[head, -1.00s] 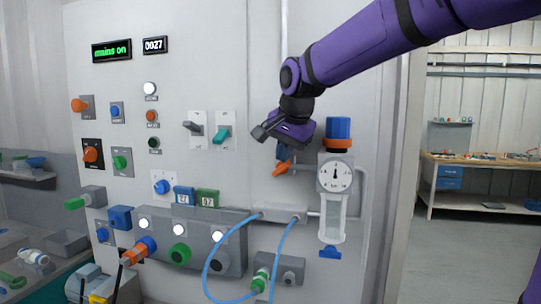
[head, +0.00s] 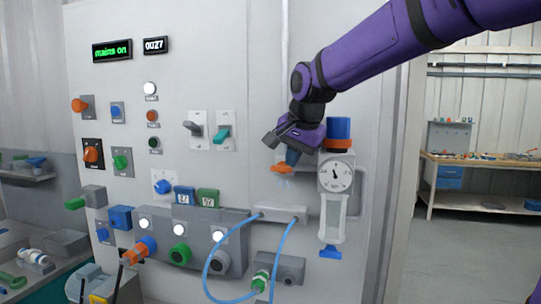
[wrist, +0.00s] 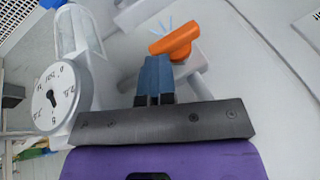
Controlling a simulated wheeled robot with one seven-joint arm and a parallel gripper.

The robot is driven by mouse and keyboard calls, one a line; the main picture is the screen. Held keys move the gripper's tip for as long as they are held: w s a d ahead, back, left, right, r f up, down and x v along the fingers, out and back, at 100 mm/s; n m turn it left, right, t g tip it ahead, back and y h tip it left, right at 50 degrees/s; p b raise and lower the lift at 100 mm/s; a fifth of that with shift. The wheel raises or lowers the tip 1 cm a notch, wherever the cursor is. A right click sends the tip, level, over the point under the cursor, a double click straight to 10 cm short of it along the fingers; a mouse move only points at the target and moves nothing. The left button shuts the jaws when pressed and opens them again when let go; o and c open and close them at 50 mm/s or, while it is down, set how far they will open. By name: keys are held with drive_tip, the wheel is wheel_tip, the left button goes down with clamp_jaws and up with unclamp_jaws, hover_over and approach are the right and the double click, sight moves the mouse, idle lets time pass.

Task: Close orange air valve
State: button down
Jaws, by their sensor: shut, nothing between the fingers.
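The orange air valve handle (head: 281,168) is on the pipe left of the gauge, lying almost level across it. It also shows in the wrist view (wrist: 176,40), just beyond my fingertips. Pale blue streaks show beside it in both views. My gripper (head: 292,158) is shut and empty, its blue fingers pointing down just right of the handle. In the wrist view the fingers (wrist: 154,70) end close to the handle; I cannot tell whether they touch it. Part of the valve body is hidden behind the gripper.
A round gauge (head: 336,174) with an orange-and-blue knob (head: 338,132) above and a clear bowl below stands close right of my gripper. A grey manifold (head: 280,213) with blue hoses is below. Switches, knobs and lit buttons fill the panel left. A workbench (head: 480,175) stands far right.

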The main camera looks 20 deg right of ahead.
drive_tip(key=shift+s+d+f, duration=0.1)
drive_tip(key=shift+d+f, duration=0.05)
drive_tip(key=shift+f, duration=0.2)
drive_tip(key=shift+r, duration=0.1)
drive_tip(key=s+d+r, duration=0.4)
drive_tip(key=s+r, duration=0.3)
drive_tip(key=r, duration=0.4)
drive_tip(key=s+a+f+n, duration=0.2)
drive_tip(key=s+f+n, duration=0.8)
drive_tip(key=s+f, duration=0.8)
drive_tip(key=shift+s+a, duration=0.4)
drive_tip(key=shift+s, duration=0.05)
